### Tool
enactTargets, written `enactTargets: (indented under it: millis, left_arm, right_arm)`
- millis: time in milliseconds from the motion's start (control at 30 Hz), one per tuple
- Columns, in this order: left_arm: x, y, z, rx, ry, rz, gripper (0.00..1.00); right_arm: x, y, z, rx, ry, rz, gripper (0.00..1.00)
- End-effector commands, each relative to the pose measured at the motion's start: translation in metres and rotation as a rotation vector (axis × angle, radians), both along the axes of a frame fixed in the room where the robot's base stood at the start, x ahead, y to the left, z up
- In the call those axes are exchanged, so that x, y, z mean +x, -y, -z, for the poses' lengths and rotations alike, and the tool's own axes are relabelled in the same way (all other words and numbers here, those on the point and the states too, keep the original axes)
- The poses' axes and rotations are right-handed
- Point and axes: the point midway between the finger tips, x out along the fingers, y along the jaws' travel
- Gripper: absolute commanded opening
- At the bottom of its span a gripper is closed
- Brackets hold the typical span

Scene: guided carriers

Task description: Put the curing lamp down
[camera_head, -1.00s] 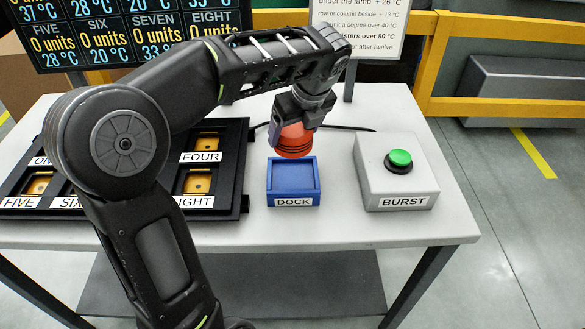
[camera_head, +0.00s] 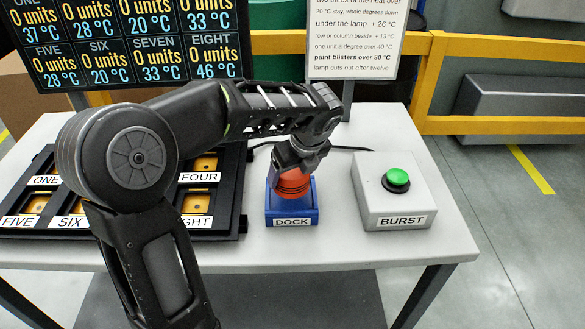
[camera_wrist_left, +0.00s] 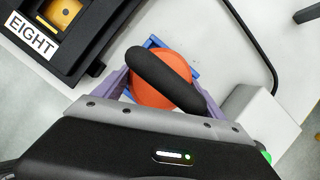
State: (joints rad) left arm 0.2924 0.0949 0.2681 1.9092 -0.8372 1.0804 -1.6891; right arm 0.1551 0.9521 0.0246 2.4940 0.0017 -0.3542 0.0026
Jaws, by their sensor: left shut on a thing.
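The curing lamp (camera_head: 293,184) is a red-orange round body with a black handle, seen from above in the left wrist view (camera_wrist_left: 150,90). My left gripper (camera_head: 292,165) is shut on it from above. The lamp is at the blue dock (camera_head: 291,216), within its outline in the head view. I cannot tell whether its underside touches the dock floor. The blue dock also shows partly behind the lamp in the left wrist view (camera_wrist_left: 153,43). My right gripper does not show.
A grey box labelled BURST (camera_head: 398,205) with a green button (camera_head: 397,178) stands right of the dock. A black tray (camera_head: 228,215) with numbered cells is on the left, partly behind my arm. A display board (camera_head: 140,40) and a printed sign (camera_head: 355,40) stand behind. A black cable runs behind the dock.

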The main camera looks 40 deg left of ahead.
Motion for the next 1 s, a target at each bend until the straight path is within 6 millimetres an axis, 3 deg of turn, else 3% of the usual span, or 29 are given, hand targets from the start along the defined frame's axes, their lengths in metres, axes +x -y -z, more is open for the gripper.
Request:
enactTargets:
  millis: [167,467,867,900,1000]
  left_arm:
    - [0.001,0.000,0.002,0.001,0.004,0.001,0.08]
    - [0.001,0.000,0.034,0.001,0.003,0.001,0.08]
    - [0.001,0.000,0.038,0.001,0.005,0.002,0.08]
    - [0.000,0.000,0.039,0.000,0.000,0.001,0.83]
    - [0.000,0.000,0.039,0.000,0.000,0.001,0.91]
  right_arm:
    - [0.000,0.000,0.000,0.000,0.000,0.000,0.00]
    - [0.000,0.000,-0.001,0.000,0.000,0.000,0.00]
    - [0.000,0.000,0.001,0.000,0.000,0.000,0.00]
    - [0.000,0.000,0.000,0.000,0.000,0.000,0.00]
    - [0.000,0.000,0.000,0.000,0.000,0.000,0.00]
